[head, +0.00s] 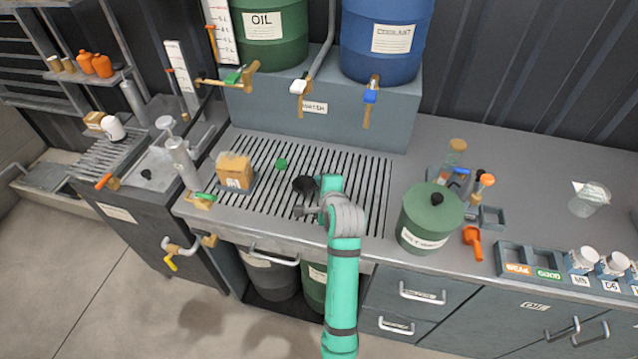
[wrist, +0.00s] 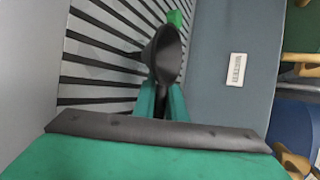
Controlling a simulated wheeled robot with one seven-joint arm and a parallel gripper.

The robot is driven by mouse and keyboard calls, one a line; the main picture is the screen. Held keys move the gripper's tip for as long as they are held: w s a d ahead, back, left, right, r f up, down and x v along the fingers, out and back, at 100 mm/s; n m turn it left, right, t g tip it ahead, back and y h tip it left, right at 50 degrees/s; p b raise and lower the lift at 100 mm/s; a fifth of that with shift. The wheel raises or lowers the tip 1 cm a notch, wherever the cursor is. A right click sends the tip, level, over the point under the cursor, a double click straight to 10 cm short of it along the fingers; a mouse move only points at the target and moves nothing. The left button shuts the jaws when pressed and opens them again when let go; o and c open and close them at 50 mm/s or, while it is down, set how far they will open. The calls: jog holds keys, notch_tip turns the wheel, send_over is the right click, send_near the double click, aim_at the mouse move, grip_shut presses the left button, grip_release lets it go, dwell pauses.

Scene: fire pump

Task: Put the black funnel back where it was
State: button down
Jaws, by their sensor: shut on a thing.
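The black funnel (head: 304,185) is over the slotted drain grate (head: 372,190) in the head view, at the end of my arm. In the wrist view the funnel (wrist: 166,55) shows its wide mouth, with its narrow end pointing left over the slots. My gripper (wrist: 162,98) is shut on the funnel; its teal fingers are close together below the mouth. In the head view my gripper (head: 318,196) is partly hidden by my wrist. I cannot tell whether the funnel touches the grate.
A green lidded canister (head: 430,217) stands right of my arm. Taps hang from the OIL drum (head: 275,45) and the COOLANT drum (head: 385,50) behind. The right counter has free room.

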jog(key=shift+f, duration=0.6)
dwell(0.3)
jog(key=c, duration=1.7)
grip_release()
jog(key=shift+f, duration=0.15)
jog(key=shift+s+f, duration=0.15)
jog(key=shift+f, duration=0.05)
jog(key=v, duration=1.1)
jog(key=shift+r, duration=0.35)
jog(key=shift+d, duration=0.1)
